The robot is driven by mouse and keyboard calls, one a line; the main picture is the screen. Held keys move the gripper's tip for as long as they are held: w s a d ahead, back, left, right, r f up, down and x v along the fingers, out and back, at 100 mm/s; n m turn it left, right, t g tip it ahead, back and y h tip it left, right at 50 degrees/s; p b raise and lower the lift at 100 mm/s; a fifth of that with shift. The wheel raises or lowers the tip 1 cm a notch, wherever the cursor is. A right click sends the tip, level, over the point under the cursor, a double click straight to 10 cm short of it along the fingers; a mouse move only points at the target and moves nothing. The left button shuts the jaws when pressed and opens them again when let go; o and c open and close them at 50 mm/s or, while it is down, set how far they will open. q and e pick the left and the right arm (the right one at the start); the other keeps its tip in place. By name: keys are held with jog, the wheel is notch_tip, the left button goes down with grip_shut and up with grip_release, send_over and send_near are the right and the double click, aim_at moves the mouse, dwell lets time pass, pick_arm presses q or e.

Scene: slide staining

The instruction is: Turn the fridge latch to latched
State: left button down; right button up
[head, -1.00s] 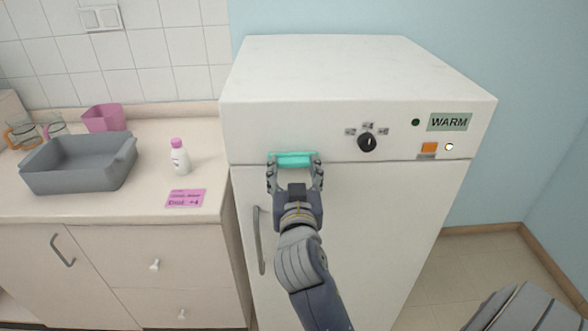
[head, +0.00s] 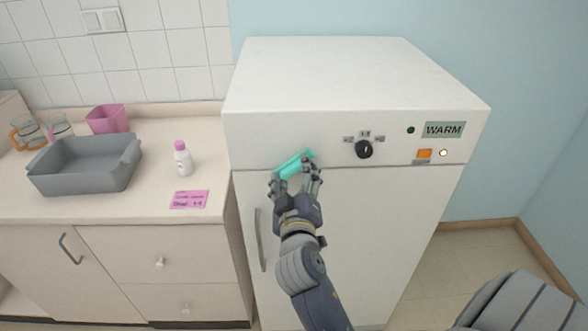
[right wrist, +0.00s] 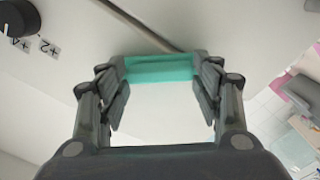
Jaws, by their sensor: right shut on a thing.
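The white fridge (head: 375,230) stands against the wall with its door shut. Its teal latch (head: 293,164) is at the top left of the door, by the seam, and is tilted with its right end higher. My right gripper (head: 296,174) is shut on the latch, with one finger at each end. In the right wrist view the latch (right wrist: 160,67) spans between the two fingers of the gripper (right wrist: 161,85). My left gripper is not in view.
The fridge has a black dial (head: 364,149), an orange switch (head: 424,154) and a "WARM" sign (head: 444,130). The counter at left bears a grey basin (head: 85,175), a pink-capped bottle (head: 183,160), a pink label (head: 189,199) and a pink container (head: 107,118).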

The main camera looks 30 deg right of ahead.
jog(key=n+p, duration=0.3)
jog(key=n, duration=0.3)
jog(key=shift+r, duration=0.2)
jog(key=shift+f+n+p, duration=0.1)
jog(key=shift+n+p, duration=1)
jog(key=shift+n, duration=0.9)
jog(key=o, duration=1.1)
jog(key=shift+w+d+f, duration=0.1)
jog(key=shift+c, duration=0.2)
